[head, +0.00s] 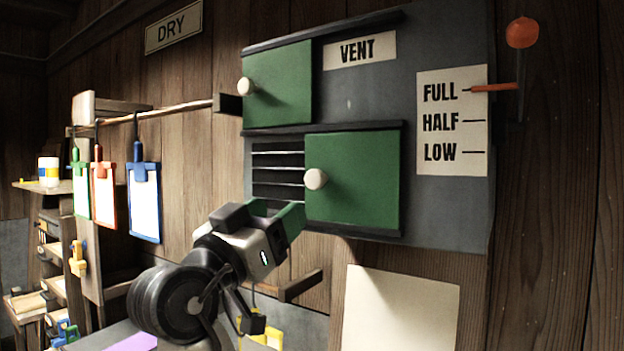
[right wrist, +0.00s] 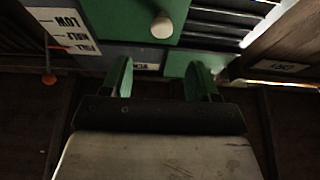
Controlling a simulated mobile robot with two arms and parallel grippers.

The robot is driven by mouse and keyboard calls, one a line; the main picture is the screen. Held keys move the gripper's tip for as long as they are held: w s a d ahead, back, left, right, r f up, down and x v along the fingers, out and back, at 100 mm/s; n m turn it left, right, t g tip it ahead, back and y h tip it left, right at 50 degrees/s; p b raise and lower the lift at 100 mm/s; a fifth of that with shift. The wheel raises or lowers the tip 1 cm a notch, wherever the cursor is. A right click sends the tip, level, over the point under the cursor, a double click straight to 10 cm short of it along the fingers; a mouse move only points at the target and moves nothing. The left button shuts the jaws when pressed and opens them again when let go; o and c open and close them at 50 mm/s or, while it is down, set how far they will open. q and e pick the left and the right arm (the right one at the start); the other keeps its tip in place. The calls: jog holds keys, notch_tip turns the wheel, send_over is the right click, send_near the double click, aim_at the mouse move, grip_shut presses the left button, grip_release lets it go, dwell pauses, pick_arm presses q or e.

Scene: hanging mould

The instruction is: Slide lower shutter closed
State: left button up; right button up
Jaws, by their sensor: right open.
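The lower shutter (head: 355,180) is a green panel at the right part of its track, with a white knob (head: 316,180) near its left edge. Dark vent slats (head: 276,172) show uncovered to its left. In the right wrist view the shutter (right wrist: 100,18), its knob (right wrist: 162,27) and the slats (right wrist: 222,25) appear upside down at the top. My right gripper (head: 278,212) is open and empty, below and left of the knob, in front of the board's lower left. Its green fingers (right wrist: 164,80) are apart, with the knob beyond them. My left gripper is not in view.
The upper shutter (head: 285,90) covers the upper left, with its own knob (head: 245,86). A red pointer (head: 494,87) stands at FULL. Clipboards (head: 144,200) hang from a rod at left. A wooden bracket (head: 300,287) and a blank sheet (head: 400,310) are below the board.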

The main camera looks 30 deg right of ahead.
aim_at(312, 183)
jog(key=p+x, duration=0.5)
jog(key=x, duration=0.4)
jog(key=shift+w+r, duration=0.1)
jog(key=shift+w+d+r+p, duration=0.1)
jog(key=shift+w+d+p, duration=0.25)
jog(key=shift+d+p, duration=0.3)
grip_shut()
